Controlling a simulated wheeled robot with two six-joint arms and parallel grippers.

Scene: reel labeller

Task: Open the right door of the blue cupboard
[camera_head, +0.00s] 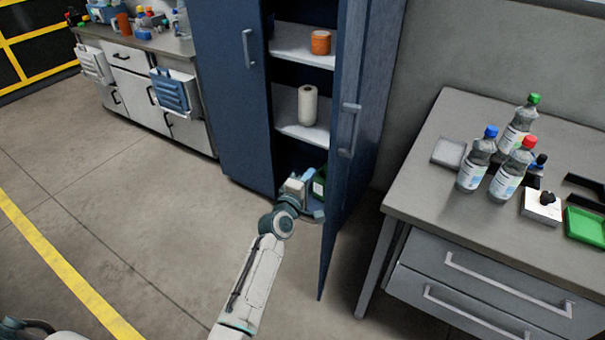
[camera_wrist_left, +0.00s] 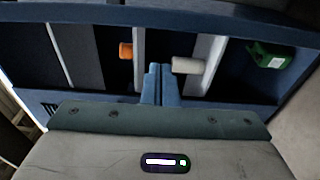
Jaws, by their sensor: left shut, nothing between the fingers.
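The blue cupboard (camera_head: 232,110) stands at the back middle with its left door shut; that door carries a handle (camera_head: 249,48). Its right door (camera_head: 338,215) stands wide open, swung out towards me, with a grey handle (camera_head: 348,130) on its outer face. My left gripper (camera_head: 304,178) is in front of the opening, low down, on the inner side of the open door and apart from the handle. Its fingers are shut and empty in the left wrist view (camera_wrist_left: 160,84), pointing at the shelves. My right gripper is out of view.
In the cupboard are an orange roll (camera_head: 320,42), a white paper roll (camera_head: 307,105) and a green container (camera_head: 319,184). A grey table (camera_head: 425,190) with several bottles stands right of the open door. Floor to the left is clear.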

